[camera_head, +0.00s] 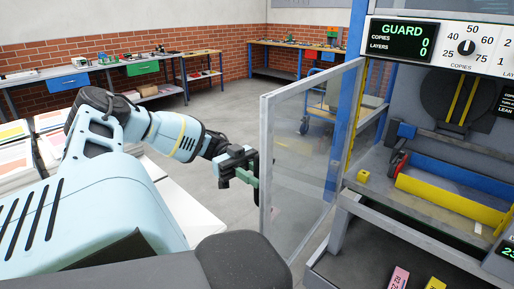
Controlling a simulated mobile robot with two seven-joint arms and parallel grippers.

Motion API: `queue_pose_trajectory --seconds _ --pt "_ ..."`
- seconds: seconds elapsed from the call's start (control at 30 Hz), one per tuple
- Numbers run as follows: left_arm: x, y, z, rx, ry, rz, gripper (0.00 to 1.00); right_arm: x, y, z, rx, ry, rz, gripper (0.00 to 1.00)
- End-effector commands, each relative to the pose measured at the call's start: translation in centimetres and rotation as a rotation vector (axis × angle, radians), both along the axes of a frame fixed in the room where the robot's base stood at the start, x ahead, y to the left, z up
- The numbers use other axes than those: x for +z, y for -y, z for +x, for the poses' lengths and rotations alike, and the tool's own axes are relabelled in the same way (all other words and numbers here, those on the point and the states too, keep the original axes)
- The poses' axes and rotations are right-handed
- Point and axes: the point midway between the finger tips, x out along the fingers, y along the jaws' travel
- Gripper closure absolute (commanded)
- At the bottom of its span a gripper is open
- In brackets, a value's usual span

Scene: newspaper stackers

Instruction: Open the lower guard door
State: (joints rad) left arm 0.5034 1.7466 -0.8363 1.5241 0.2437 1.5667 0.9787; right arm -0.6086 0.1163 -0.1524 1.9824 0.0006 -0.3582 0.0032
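The guard door (312,155) is a clear panel in a grey frame. It stands swung out from the blue post of the machine, so the opening to its right shows. My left gripper (252,176) is at the free left edge of the door, with dark parts and a green piece against or just beside the frame. I cannot tell whether its fingers are closed on the frame or a handle, and any handle is hidden. My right gripper is not in view.
A display panel (402,40) reads GUARD, with copies and layers at 0. Workbenches (110,68) line the brick wall. Grey floor lies clear between.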

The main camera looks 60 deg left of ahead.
Motion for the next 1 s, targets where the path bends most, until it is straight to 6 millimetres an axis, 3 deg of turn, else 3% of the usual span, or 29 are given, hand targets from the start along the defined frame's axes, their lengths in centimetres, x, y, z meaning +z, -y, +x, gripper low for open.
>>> queue_pose_trajectory --seconds 0.37,0.8,1.0 --pt "0.0 -0.3 0.0 0.001 0.001 0.001 0.71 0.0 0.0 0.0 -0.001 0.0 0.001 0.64" --pt "-0.3 -6.2 -1.3 0.002 -0.002 0.002 0.71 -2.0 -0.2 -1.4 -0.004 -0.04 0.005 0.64" --pt "-0.1 -7.5 -1.6 0.001 0.0 0.0 0.71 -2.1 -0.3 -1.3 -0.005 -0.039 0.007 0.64"
